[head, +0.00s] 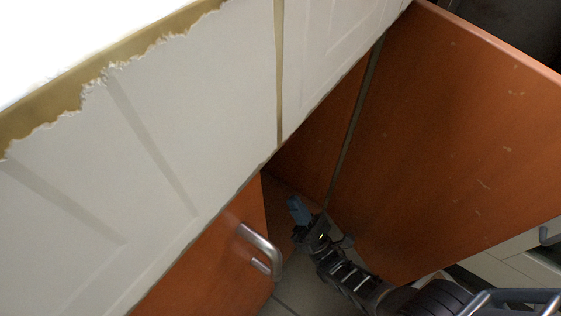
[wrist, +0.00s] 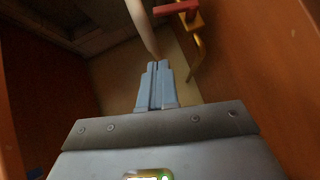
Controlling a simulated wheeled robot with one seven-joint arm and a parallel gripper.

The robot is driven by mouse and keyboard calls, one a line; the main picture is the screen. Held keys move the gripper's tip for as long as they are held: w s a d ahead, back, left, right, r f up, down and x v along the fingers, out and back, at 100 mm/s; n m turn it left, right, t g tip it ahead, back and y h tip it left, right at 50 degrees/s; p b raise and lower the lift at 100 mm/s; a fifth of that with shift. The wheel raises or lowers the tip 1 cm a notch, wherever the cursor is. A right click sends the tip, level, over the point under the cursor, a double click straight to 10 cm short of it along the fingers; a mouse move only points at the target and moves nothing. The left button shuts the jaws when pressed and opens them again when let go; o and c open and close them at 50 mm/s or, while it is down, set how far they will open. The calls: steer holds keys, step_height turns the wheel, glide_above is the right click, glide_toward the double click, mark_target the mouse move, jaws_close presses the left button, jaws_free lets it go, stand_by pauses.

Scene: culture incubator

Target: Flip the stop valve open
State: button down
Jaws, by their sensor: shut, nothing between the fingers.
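The stop valve shows in the wrist view at the top, right of centre. It has a red lever (wrist: 175,8) lying roughly sideways in the picture and a brass-coloured body (wrist: 195,22) with a thin yellowish pipe running down. My gripper (wrist: 157,64) has its two blue fingers pressed together and empty, pointing toward the valve. The fingertips look below the lever in the picture, with a gap; the depth between them is unclear. In the head view my gripper (head: 295,205) is inside the open cabinet, and the valve is hidden there.
A pale pipe (wrist: 141,25) runs down close to my fingertips. Wooden cabinet walls stand on both sides. In the head view, an orange door with a metal handle (head: 262,248) is at left, a large orange panel (head: 450,130) at right, and a white worktop (head: 150,140) overhead.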

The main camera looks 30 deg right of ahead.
steer(key=w+r, duration=0.6)
steer(key=r, duration=0.4)
steer(key=shift+w, duration=0.3)
steer(key=shift+r, duration=0.1)
